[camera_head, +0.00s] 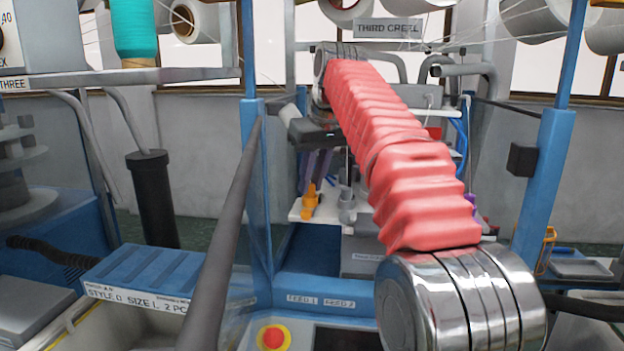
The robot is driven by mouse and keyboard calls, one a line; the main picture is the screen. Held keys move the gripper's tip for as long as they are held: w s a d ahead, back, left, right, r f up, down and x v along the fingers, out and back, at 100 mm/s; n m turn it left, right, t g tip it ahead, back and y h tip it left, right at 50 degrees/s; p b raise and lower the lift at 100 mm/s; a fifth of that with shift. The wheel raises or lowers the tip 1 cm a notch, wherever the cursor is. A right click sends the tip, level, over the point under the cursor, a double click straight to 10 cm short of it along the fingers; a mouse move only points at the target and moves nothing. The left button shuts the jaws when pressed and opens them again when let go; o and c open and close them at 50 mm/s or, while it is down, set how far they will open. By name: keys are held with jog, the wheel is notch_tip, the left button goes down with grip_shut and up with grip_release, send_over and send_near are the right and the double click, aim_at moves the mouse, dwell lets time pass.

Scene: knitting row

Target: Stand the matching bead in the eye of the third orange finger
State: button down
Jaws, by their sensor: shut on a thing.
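My gripper (318,176) hangs from a dark wrist block (314,133) beyond the red-sleeved arm, above a white shelf. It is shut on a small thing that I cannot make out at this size. An orange piece (310,203) stands upright on the white shelf (297,215), just below and left of the jaws. A grey piece (347,206) stands to its right. A purple piece (470,202) shows partly past the arm. I cannot make out an eye, a third orange finger or a loose bead. My arm hides much of the shelf.
Blue posts (256,190) and (547,180) frame the machine. A dark rail (226,225) slants across the front left. A red stop button (273,338) sits low in front. A blue box (150,278) is at left.

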jog(key=shift+f, duration=0.1)
dwell(0.3)
jog(key=c, duration=1.6)
grip_release()
jog(key=shift+v, duration=3.6)
jog(key=shift+s+d, duration=0.1)
jog(key=shift+d, duration=0.05)
